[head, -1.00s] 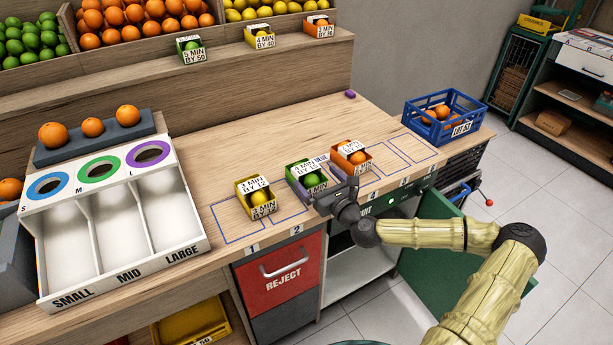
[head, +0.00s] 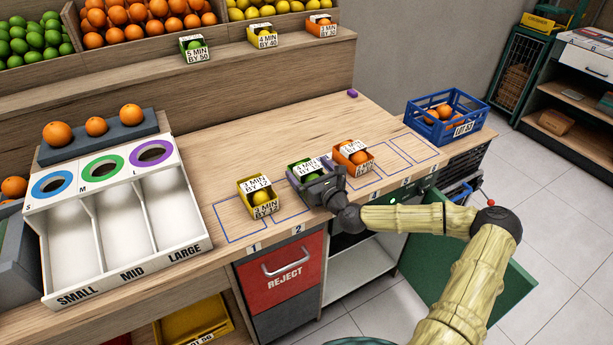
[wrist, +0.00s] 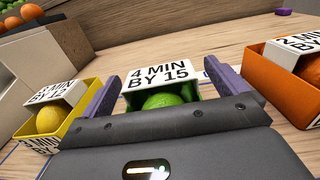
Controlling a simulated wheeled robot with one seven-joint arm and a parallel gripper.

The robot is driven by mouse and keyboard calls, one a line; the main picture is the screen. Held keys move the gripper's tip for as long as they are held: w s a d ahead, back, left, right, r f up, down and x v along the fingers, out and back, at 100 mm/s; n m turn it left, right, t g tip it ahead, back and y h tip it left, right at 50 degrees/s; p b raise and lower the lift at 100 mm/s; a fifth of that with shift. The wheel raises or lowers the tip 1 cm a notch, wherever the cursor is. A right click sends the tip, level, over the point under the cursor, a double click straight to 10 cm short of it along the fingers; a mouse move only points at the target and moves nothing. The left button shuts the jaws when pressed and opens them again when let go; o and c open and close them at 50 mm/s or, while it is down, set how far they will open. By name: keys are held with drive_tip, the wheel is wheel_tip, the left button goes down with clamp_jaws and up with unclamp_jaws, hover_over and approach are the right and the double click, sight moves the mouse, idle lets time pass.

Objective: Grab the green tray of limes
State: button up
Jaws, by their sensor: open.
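The green tray of limes (head: 302,170) stands on the counter between the yellow tray and the orange tray. Its card reads "4 MIN BY 15". In the wrist view the green tray (wrist: 192,92) shows with one lime (wrist: 163,100) in it. My gripper (head: 314,177) is low at the front of the green tray. In the wrist view its two purple fingers (wrist: 160,88) are apart, one on each side of the tray. I cannot tell whether they touch it. The tray's lower front is hidden behind the gripper body.
The yellow tray (head: 250,189) is close on the left and the orange tray (head: 361,163) close on the right. A blue crate of oranges (head: 412,117) stands at the far right. A white sorting box (head: 202,240) is at the left.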

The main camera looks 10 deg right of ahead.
sight(310, 169)
drive_tip(key=shift+d, duration=0.1)
drive_tip(key=shift+s, duration=0.1)
drive_tip(key=c, duration=1.2)
drive_tip(key=shift+o, duration=0.2)
wheel_tip(310, 169, up, 10)
drive_tip(key=shift+r, duration=0.1)
